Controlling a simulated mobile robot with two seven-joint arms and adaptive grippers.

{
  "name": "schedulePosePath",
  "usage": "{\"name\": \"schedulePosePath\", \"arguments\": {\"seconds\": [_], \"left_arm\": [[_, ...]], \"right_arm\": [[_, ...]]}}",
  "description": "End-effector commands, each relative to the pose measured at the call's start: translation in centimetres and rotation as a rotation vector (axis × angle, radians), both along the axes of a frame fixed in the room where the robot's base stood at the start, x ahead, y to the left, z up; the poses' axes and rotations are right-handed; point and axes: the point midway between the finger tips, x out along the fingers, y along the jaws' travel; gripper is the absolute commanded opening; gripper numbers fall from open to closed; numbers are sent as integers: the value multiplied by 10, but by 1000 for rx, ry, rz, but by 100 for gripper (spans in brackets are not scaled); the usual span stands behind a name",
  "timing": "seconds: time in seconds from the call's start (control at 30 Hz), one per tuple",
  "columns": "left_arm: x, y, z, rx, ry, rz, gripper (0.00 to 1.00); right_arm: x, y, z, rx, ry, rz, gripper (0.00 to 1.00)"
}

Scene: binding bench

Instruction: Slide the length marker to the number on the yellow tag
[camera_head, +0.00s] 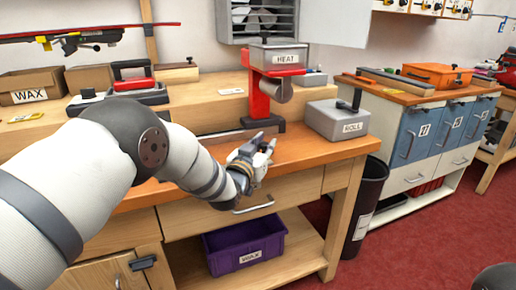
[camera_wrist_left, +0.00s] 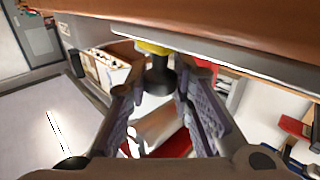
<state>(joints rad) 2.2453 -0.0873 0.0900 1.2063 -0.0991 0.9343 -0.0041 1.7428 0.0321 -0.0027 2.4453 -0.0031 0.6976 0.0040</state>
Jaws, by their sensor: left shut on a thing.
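My left gripper (camera_head: 264,150) is at the front edge of the wooden bench (camera_head: 320,149), right of its middle. In the left wrist view its two fingers (camera_wrist_left: 160,90) are shut on a dark knob (camera_wrist_left: 158,78) with a yellow part (camera_wrist_left: 151,47) above it in the picture. This looks like the length marker. It sits against a grey rail (camera_wrist_left: 215,63) along a brown surface. In the head view the gripper hides the marker. No yellow tag with a readable number shows. My right gripper is out of view.
A red press labelled HEAT (camera_head: 262,97) and a grey box labelled ROLL (camera_head: 336,120) stand on the bench.

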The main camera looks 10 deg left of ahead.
Motion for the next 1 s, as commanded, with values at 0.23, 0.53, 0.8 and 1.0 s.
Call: {"name": "schedulePosePath", "arguments": {"seconds": [0.23,0.53,0.8,1.0], "left_arm": [[-1,-3,1,0,0,-6,40],[-1,-2,1,0,1,-4,41],[-43,6,1,1,4,-5,41],[-91,15,1,0,2,-5,41]], "right_arm": [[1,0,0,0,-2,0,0],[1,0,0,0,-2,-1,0],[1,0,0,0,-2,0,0],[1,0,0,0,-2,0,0]]}}
